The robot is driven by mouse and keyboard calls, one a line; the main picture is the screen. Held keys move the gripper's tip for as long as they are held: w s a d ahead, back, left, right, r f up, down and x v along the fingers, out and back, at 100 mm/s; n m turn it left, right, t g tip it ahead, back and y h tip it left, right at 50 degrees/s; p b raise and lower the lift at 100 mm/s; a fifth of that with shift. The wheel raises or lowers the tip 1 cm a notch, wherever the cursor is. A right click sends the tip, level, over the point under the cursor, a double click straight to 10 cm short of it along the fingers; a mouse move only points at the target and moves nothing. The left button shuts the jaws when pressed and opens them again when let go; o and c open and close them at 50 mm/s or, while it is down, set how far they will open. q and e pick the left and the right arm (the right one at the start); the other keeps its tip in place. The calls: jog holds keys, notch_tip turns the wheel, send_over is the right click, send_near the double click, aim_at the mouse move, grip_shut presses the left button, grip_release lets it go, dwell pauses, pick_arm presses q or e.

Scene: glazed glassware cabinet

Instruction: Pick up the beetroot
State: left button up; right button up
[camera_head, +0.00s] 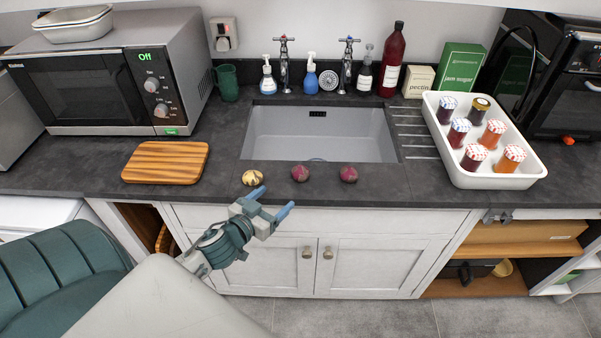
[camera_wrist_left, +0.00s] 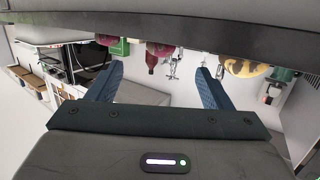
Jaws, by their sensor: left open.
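Two dark red beetroots lie on the counter's front strip before the sink, a middle one (camera_head: 300,173) and a right one (camera_head: 348,174). The middle beetroot also shows in the left wrist view (camera_wrist_left: 160,48), which looks upside down, between and beyond the fingers. My left gripper (camera_head: 272,201) is open and empty, in front of the counter edge and below and left of the middle beetroot in the head view. Its two blue fingers also show in the left wrist view (camera_wrist_left: 160,72). My right gripper is not in view.
A wooden board (camera_head: 166,162) lies further left. The sink (camera_head: 320,135) is behind. A white tray (camera_head: 500,181) of jars stands right. The counter beside the right beetroot is clear.

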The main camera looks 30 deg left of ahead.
aim_at(294, 178)
pick_arm(q)
jog(key=shift+w+r+h+p, duration=0.2)
jog(key=shift+w+h+p, duration=0.15)
jog(key=shift+w, duration=0.15)
jog(key=shift+w+d+f+p, duration=0.15)
jog(key=shift+w+p, duration=0.1)
jog(key=shift+w, duration=0.55)
jog(key=shift+w+a+f+p, duration=0.15)
jog(key=shift+w+p, duration=0.15)
jog(key=shift+w, duration=0.45)
jog(key=shift+w+d+f+p, duration=0.15)
jog(key=shift+w+p, duration=0.1)
jog(key=shift+w, duration=0.95)
jog(key=shift+w+a+f, duration=0.1)
jog(key=shift+w, duration=0.65)
jog(key=shift+w+a+f, duration=0.15)
jog(key=shift+w, duration=0.6)
jog(key=shift+w+a+f, duration=0.1)
jog(key=shift+w, duration=0.65)
jog(key=c, duration=1.1)
